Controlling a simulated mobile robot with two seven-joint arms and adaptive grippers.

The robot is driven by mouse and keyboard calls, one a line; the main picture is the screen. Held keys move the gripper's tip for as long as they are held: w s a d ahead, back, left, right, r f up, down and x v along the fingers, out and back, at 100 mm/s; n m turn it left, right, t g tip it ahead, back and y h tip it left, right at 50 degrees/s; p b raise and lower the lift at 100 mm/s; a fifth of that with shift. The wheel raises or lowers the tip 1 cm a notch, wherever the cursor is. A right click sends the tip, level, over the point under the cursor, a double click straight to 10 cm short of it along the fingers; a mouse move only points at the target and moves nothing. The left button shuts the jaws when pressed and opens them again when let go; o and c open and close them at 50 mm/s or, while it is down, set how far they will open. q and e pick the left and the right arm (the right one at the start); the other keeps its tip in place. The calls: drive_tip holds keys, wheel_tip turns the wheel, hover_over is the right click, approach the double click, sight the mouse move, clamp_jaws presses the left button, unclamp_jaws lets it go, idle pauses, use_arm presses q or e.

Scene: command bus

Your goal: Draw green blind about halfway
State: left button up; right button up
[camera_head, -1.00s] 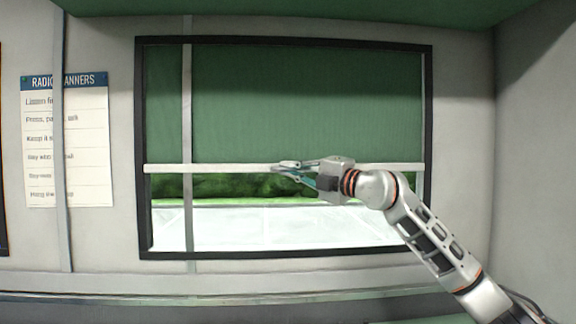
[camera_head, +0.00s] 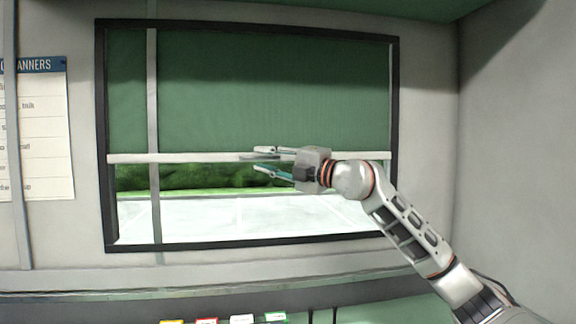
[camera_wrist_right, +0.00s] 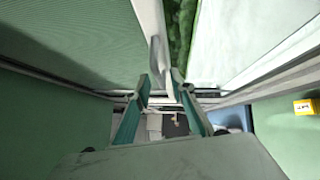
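The green blind (camera_head: 270,85) hangs over the upper part of the window, with its white bottom bar (camera_head: 180,158) a little below the middle of the frame. Outside greenery and a pale surface show beneath the bar. My right gripper (camera_head: 266,162) is at the bar, its fingers spread apart, one above and one below bar height. In the right wrist view the white bar (camera_wrist_right: 150,25) runs toward the parted fingers (camera_wrist_right: 162,95); whether a finger touches it I cannot tell. My left gripper is not in view.
The black window frame (camera_head: 250,243) surrounds the blind. A grey vertical post (camera_head: 153,200) stands in front of its left part. A notice (camera_head: 45,130) hangs on the left wall. Several small coloured labels (camera_head: 241,319) show at the bottom edge.

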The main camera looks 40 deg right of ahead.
drive_tip(key=v, duration=1)
idle(0.6)
drive_tip(key=shift+f, duration=0.1)
